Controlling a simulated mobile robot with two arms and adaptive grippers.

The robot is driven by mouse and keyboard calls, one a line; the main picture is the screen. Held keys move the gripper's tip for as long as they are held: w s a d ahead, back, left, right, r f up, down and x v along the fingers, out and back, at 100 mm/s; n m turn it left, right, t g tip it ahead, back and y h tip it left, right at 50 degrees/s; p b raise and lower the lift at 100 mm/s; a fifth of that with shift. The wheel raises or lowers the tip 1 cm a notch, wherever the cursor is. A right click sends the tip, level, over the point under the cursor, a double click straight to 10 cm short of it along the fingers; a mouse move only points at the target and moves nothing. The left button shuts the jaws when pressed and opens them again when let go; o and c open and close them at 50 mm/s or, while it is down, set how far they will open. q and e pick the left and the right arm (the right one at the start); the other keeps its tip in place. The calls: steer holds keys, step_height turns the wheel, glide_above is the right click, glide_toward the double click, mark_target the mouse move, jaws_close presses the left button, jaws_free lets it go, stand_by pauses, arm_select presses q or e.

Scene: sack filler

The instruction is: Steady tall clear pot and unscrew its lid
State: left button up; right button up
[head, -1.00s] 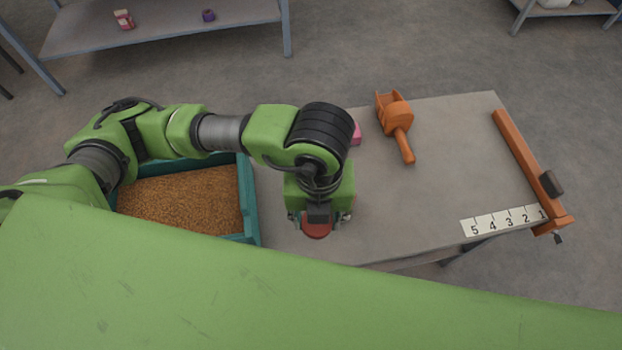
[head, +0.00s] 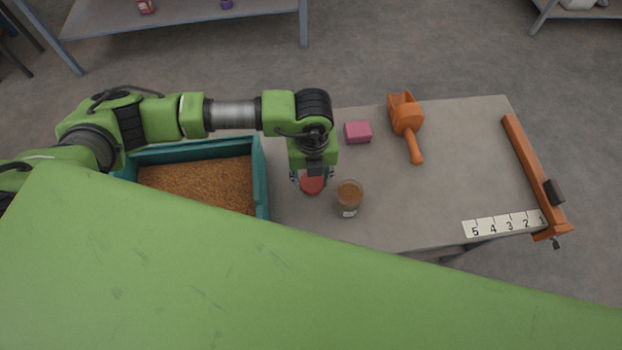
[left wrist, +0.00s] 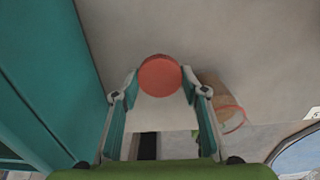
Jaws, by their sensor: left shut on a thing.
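My left gripper (head: 312,178) is shut on the red round lid (head: 312,186) and holds it by its sides. In the left wrist view the lid (left wrist: 160,75) sits between the two fingertips. The clear pot (head: 349,198) stands upright and uncovered on the table, just right of the lid and apart from it. It looks brownish and has a pale label on its front. In the left wrist view the pot (left wrist: 222,100) is partly hidden behind the right finger. My right gripper is not in view.
A teal bin (head: 260,180) of brown grain stands left of the pot. A pink block (head: 357,132) and an orange scoop (head: 407,120) lie farther back. A numbered strip (head: 504,223) and an orange bar (head: 530,165) are at the right. The table's middle right (head: 460,165) is clear.

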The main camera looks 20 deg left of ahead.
mark_target(311, 179)
arm_select(q)
steer(key=shift+w+a+f, duration=0.1)
steer(key=shift+w+f, duration=0.05)
steer(key=shift+f, duration=0.1)
step_height(311, 179, down, 3)
steer(key=shift+w+a+r+p, duration=0.1)
steer(key=shift+w+a+p, duration=0.05)
steer(key=shift+p, duration=0.6)
steer(key=shift+f, duration=0.4)
steer(key=shift+f, duration=0.2)
steer(key=o, duration=1.2)
steer(key=shift+r, duration=0.1)
